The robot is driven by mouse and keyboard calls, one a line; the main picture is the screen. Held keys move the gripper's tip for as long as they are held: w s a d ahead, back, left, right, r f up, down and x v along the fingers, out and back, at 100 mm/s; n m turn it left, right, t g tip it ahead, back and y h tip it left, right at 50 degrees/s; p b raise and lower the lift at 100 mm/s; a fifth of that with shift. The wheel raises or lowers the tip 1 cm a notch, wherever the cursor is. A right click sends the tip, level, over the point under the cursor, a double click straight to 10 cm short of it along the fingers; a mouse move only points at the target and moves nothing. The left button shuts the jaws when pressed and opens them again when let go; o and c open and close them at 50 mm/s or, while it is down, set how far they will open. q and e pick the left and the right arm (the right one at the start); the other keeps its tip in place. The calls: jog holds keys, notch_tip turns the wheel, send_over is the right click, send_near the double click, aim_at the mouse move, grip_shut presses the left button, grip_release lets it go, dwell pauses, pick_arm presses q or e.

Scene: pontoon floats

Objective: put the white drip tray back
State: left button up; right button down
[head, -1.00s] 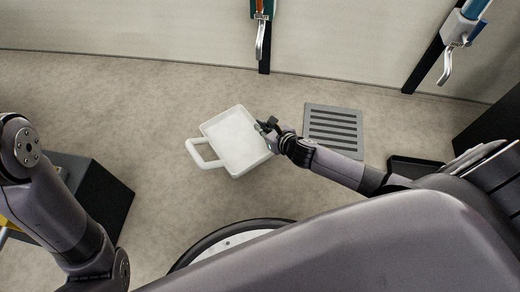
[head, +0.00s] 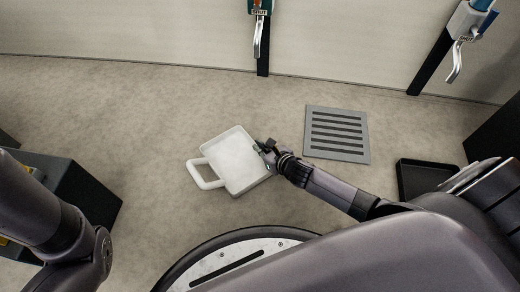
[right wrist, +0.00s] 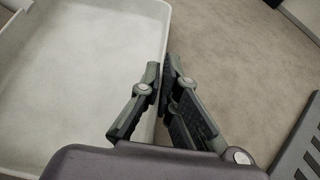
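The white drip tray (head: 235,160), a shallow square tray with a loop handle (head: 203,174) on its left, is at the middle of the head view. My right gripper (head: 267,147) is at its right side. In the right wrist view, the fingers (right wrist: 164,72) are closed on the right wall of the tray (right wrist: 85,70), one finger inside and one outside. The tray looks empty. I cannot tell how far its underside is from the floor. My left gripper is out of view; only my left arm shows.
A grey slotted floor grate (head: 338,134) lies right of the tray. A black shallow tray (head: 425,180) is farther right. A dark box (head: 85,205) stands at the left. The floor between is clear.

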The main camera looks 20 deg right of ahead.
jog(key=c, duration=2.3)
grip_release()
jog(key=shift+f, duration=0.1)
jog(key=o, duration=0.5)
